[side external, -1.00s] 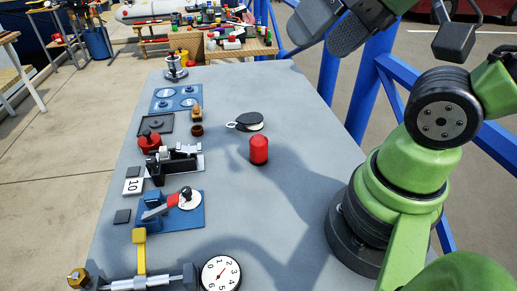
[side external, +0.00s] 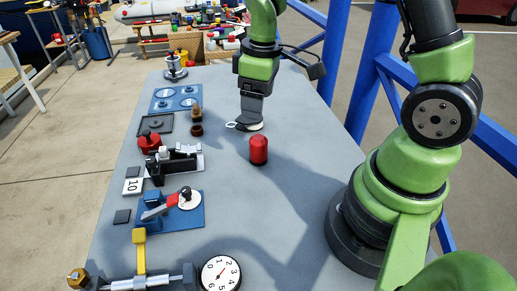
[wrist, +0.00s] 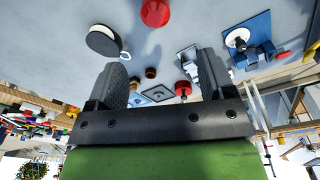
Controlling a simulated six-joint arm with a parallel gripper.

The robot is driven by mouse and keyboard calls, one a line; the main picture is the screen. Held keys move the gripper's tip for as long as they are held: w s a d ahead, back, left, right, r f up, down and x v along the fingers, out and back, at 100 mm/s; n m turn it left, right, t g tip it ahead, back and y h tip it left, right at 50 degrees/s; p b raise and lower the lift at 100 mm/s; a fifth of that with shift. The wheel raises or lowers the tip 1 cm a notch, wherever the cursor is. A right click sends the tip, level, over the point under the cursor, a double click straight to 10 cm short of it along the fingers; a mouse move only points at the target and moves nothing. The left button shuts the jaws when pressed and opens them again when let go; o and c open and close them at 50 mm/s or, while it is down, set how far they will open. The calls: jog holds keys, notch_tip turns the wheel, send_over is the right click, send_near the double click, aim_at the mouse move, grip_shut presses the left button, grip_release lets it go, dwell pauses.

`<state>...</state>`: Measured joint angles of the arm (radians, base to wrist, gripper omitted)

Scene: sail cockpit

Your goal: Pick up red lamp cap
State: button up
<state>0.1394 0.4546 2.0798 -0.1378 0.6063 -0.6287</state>
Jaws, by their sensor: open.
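The red lamp cap (side external: 258,150) stands upright on the grey table, a red cylinder with a domed top. It also shows at the top edge of the wrist view (wrist: 156,12), partly cut off. My gripper (side external: 250,118) points down behind the cap in the side view, over the black and white disc. In the wrist view its two fingers (wrist: 164,82) are spread wide with nothing held between them. The cap lies beyond the fingertips, apart from them.
A black and white disc with a ring (wrist: 104,41) lies near the cap. A red knob (side external: 150,140), a black clamp device (side external: 174,162), a blue plate with a lever (side external: 170,210) and a dial gauge (side external: 220,273) line the left side. The table right of the cap is clear.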

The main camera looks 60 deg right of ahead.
aim_at(258, 149)
jog(key=shift+n+g, duration=0.5)
jog(key=shift+n, duration=0.2)
jog(key=f, duration=0.5)
jog(key=d+f, duration=0.1)
jog(key=f, duration=0.2)
jog(key=shift+w+f, duration=0.1)
jog(key=shift+w, duration=0.05)
jog(key=shift+w+a+f, duration=0.1)
jog(key=shift+a+f, duration=0.05)
jog(key=shift+f, duration=2.85)
jog(key=shift+c, duration=0.4)
jog(key=c, duration=0.9)
